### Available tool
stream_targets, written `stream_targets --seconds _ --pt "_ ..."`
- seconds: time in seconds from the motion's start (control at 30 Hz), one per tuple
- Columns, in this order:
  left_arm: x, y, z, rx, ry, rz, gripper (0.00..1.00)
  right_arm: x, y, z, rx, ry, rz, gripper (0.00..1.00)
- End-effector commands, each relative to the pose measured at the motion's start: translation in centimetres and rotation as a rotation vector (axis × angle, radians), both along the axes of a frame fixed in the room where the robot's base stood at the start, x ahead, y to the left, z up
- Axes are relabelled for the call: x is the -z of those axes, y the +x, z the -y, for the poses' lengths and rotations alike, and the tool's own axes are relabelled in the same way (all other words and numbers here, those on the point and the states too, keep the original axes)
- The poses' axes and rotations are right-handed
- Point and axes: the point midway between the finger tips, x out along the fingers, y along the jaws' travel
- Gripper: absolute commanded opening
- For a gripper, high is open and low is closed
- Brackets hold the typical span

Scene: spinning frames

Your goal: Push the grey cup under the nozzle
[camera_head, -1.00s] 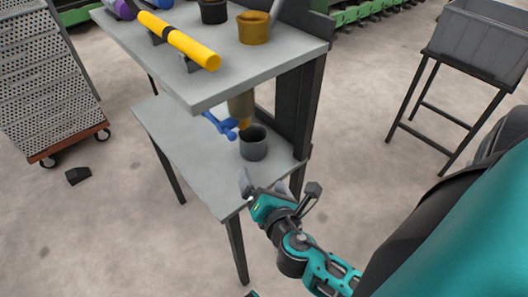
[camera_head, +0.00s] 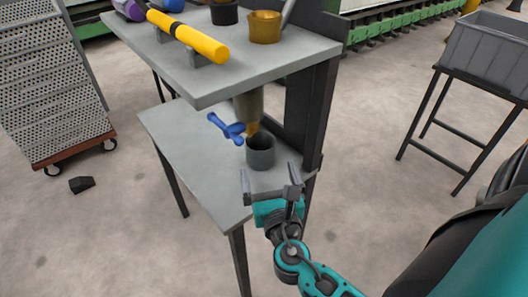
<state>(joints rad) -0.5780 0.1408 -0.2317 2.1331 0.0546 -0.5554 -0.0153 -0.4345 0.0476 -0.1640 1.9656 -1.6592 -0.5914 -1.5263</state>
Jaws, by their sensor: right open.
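The grey cup (camera_head: 261,153) stands upright on the lower shelf (camera_head: 190,150) of the grey bench. The nozzle (camera_head: 251,127) is an orange-brown tip below a tan cylinder that hangs under the upper shelf. A blue valve handle (camera_head: 226,128) sits at its left. The cup's opening is just below the nozzle and a little to its right in the picture. My right gripper (camera_head: 271,182) is open and empty at the shelf's front edge, with its fingers pointing toward the cup, a small gap short of it. My left gripper is not in view.
The upper shelf (camera_head: 225,75) overhangs the cup and holds a yellow tube (camera_head: 190,36), a yellow cup (camera_head: 264,27) and a dark cup (camera_head: 223,12). A dark post (camera_head: 322,115) stands right of the cup. A grey bin (camera_head: 485,50) on a stand is far right.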

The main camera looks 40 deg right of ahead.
Motion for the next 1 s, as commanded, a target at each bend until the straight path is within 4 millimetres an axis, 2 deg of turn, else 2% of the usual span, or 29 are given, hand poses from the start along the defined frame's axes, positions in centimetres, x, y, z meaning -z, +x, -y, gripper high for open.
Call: stream_targets --seconds 0.3,0.5,0.7,1.0 --pt "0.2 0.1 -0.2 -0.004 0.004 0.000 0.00 0.0 5.8 2.6 0.001 0.002 0.003 1.00" --pt "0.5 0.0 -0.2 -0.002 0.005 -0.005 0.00 0.0 8.5 3.8 0.000 0.001 0.001 1.00" --pt "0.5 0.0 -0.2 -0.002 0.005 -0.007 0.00 0.0 9.6 4.3 0.000 0.001 0.000 1.00" --pt "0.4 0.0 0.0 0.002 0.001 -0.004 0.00 0.0 9.7 4.3 0.000 0.001 0.000 1.00"
